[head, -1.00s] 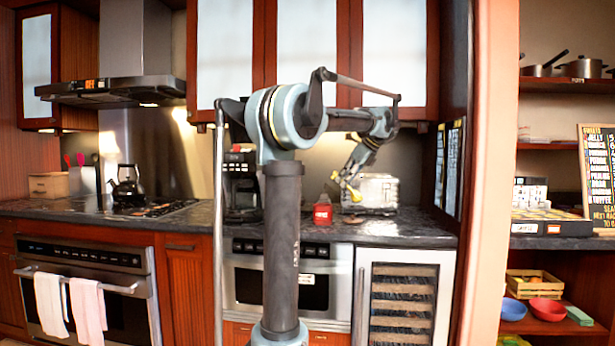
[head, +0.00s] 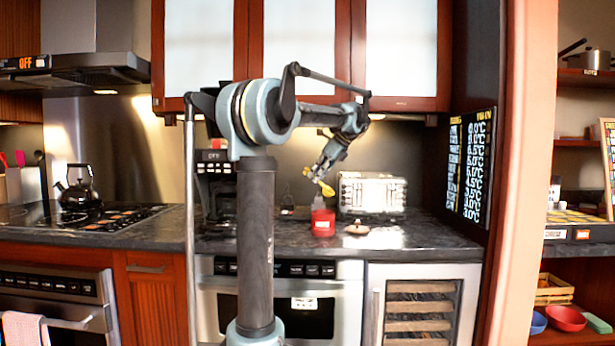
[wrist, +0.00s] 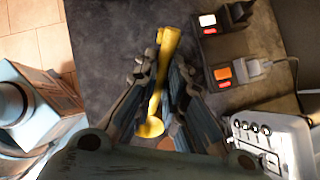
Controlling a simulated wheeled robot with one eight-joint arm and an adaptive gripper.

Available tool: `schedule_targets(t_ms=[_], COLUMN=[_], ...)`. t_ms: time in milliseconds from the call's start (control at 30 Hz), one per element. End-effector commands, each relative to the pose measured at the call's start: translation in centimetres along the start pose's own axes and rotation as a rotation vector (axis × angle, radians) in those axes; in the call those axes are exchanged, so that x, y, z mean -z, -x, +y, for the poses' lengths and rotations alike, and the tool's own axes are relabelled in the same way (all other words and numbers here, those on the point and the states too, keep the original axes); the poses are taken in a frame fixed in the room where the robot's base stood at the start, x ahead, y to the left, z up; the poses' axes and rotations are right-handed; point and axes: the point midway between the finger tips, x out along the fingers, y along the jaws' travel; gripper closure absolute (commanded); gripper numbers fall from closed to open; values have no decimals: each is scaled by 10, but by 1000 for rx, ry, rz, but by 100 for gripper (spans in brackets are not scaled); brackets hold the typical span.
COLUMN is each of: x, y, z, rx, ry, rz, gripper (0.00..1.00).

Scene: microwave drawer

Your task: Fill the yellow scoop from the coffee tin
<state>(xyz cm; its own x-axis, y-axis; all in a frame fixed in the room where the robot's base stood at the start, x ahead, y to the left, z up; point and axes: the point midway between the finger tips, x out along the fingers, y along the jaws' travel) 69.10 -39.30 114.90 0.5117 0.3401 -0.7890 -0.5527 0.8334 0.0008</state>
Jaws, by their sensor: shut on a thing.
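My gripper (head: 318,176) is shut on the yellow scoop (head: 326,188) and holds it in the air over the counter. In the head view the scoop appears just above the red coffee tin (head: 322,222), apart from it. The tin stands upright on the counter and seems to have no lid on. A small round lid (head: 357,228) lies to its right. In the wrist view the scoop (wrist: 160,85) runs lengthwise between the fingers of my gripper (wrist: 165,75). I cannot tell whether the scoop holds coffee. The tin does not show clearly in the wrist view.
A silver toaster (head: 371,193) stands right of the tin, and a black coffee maker (head: 212,187) stands to the left. The wrist view shows a dark block with lit switches (wrist: 222,50) and a plug. The counter (head: 425,232) right of the lid is clear.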

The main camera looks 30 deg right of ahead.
Motion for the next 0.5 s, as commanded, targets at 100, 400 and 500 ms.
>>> schedule_targets(t_ms=[100, 400, 500], x=[-2, -3, -4], y=[-2, -2, -2], z=[1, 2, 2], rx=[-2, -3, -2], ry=[3, 4, 4], rz=[0, 0, 0], gripper=[100, 100, 100])
